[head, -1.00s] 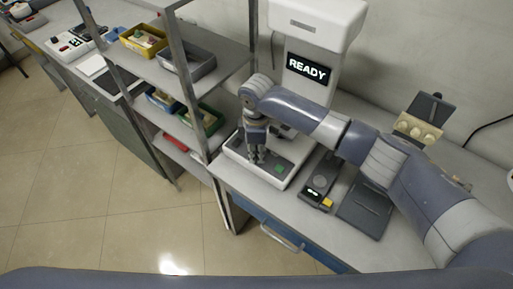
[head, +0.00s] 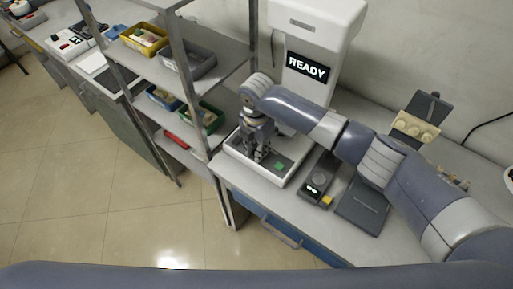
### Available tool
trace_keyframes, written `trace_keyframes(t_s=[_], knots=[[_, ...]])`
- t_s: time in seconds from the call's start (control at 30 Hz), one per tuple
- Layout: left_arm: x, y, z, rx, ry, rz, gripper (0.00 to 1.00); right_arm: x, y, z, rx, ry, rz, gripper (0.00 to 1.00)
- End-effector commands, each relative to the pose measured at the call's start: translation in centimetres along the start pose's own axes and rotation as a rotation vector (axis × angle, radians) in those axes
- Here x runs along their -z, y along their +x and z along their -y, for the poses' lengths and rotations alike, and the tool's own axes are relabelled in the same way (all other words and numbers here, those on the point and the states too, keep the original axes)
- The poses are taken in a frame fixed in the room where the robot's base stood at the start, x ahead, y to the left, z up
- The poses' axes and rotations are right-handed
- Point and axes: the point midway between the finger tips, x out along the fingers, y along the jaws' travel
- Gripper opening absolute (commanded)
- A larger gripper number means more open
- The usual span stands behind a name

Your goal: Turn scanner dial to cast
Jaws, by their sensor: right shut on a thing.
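The scanner is a white upright machine with a lit screen (head: 307,68) that reads READY. Its white base (head: 272,177) has a dark top panel with a green button (head: 280,166). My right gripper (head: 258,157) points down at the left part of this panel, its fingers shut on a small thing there. That thing, by its place the scanner dial, is hidden by the fingers, so its setting cannot be read. My left gripper is not in view.
A metal rack (head: 190,88) with several coloured bins stands close on the left. Right of the scanner are a small grey device (head: 318,181) with a yellow button, a dark flat plate (head: 362,206) and a stand with pale pieces (head: 415,127). My right arm crosses above them.

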Motion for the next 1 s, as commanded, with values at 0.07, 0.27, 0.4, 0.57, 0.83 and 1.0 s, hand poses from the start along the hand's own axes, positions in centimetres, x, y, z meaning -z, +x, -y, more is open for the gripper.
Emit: trace_keyframes(t_s=[0.07,0.27,0.4,0.57,0.83,1.0], knots=[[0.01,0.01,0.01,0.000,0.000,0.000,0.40,-0.01,-0.12,-0.10,-0.003,-0.037,0.000,0.00],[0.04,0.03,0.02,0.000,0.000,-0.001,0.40,-0.01,-0.13,-0.10,-0.003,-0.102,0.000,0.00],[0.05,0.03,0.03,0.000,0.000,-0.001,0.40,-0.02,-0.14,-0.10,-0.003,-0.124,0.000,0.00],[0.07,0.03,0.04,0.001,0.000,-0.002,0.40,-0.02,-0.14,-0.10,-0.003,-0.130,0.000,0.00],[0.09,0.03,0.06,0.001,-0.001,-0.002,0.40,-0.03,-0.15,-0.11,-0.003,-0.130,0.001,0.00],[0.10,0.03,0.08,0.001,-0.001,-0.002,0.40,-0.01,-0.11,-0.08,-0.002,-0.130,0.001,0.43]])
